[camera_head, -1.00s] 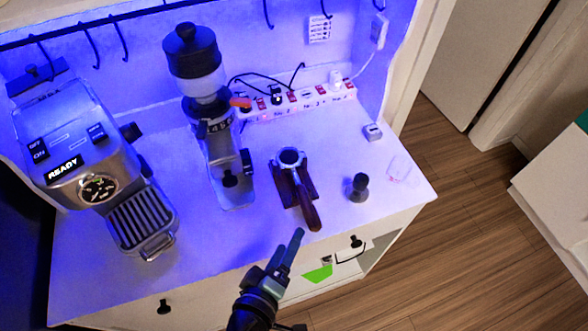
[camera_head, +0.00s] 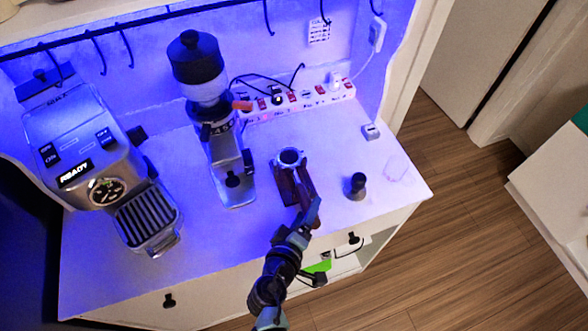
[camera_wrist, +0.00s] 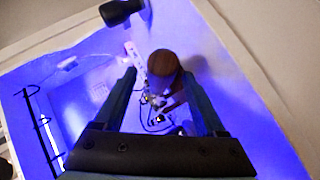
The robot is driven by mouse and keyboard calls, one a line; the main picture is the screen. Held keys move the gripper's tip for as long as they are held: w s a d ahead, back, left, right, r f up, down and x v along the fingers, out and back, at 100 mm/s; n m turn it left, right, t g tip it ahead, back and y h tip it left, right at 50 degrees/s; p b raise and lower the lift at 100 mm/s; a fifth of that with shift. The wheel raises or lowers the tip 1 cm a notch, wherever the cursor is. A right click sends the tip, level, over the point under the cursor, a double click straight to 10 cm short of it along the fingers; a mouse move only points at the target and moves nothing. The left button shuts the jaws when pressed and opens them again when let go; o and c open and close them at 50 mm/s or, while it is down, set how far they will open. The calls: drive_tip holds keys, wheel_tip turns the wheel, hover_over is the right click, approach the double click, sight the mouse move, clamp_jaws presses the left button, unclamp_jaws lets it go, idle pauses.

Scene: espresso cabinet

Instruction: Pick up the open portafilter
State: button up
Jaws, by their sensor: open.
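The open portafilter (camera_head: 291,158) rests in a dark wooden stand (camera_head: 283,183) on the cabinet top, with its round basket facing up. My gripper (camera_head: 314,207) is open at the handle's end. In the wrist view, the brown round end of the handle (camera_wrist: 165,64) shows between the two spread fingers of my gripper (camera_wrist: 160,82). I cannot tell whether either finger touches it.
A grinder (camera_head: 198,70) stands left of the portafilter, and an espresso machine (camera_head: 95,150) further left. A dark tamper (camera_head: 357,186) stands to the right and also shows in the wrist view (camera_wrist: 118,12). A power strip (camera_head: 300,100) lies along the back wall.

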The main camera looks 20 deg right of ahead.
clamp_jaws()
idle(0.3)
idle(0.3)
idle(0.8)
